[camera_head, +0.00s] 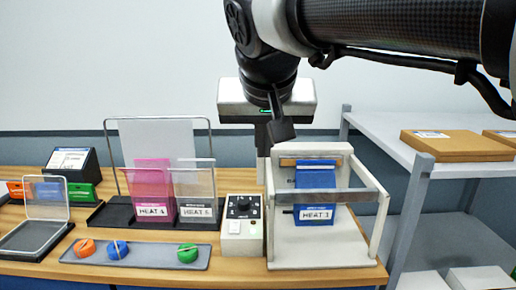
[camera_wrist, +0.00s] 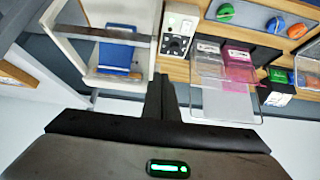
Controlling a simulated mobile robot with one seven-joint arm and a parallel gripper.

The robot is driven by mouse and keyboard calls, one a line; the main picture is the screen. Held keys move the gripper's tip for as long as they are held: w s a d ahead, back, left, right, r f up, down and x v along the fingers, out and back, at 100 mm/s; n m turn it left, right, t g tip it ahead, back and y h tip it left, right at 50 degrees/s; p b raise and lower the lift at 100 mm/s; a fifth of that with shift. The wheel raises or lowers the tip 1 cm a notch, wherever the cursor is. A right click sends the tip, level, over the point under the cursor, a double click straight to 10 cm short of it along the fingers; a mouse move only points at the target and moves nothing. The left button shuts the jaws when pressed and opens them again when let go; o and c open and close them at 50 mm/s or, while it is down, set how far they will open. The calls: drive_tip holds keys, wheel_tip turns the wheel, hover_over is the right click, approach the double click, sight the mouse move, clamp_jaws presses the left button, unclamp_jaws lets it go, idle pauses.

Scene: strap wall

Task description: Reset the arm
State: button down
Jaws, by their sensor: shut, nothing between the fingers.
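My arm reaches in from the upper right in the head view. My gripper (camera_head: 281,131) points down above the bench, near the back edge, between the control box and the white frame stand. In the wrist view my gripper (camera_wrist: 160,82) is shut with nothing between its fingers. Its tips show beside the white stand (camera_wrist: 60,40) and apart from it. A blue card labelled HEAT 1 (camera_head: 315,205) hangs in the white stand (camera_head: 320,252). The grey control box (camera_head: 242,228) with a dial stands left of that stand.
A pink HEAT 4 pocket (camera_head: 154,185) and a clear HEAT 5 pocket (camera_head: 195,185) stand in a black rack. A grey shelf (camera_head: 430,150) with cardboard boxes is at right.

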drive_tip(key=shift+s+r, duration=0.2)
drive_tip(key=shift+s, duration=0.05)
drive_tip(key=s+d+f+g, duration=0.1)
drive_tip(key=s+d+f, duration=0.55)
drive_tip(key=f, duration=0.25)
drive_tip(key=s+d+f+g, duration=0.1)
drive_tip(key=s+d+f, duration=0.5)
drive_tip(key=s+f, duration=0.25)
wheel_tip(320, 180, up, 19)
drive_tip(key=p, duration=2)
drive_tip(key=shift+r+p, duration=0.2)
drive_tip(key=shift+p, duration=0.1)
drive_tip(key=shift+d, duration=0.1)
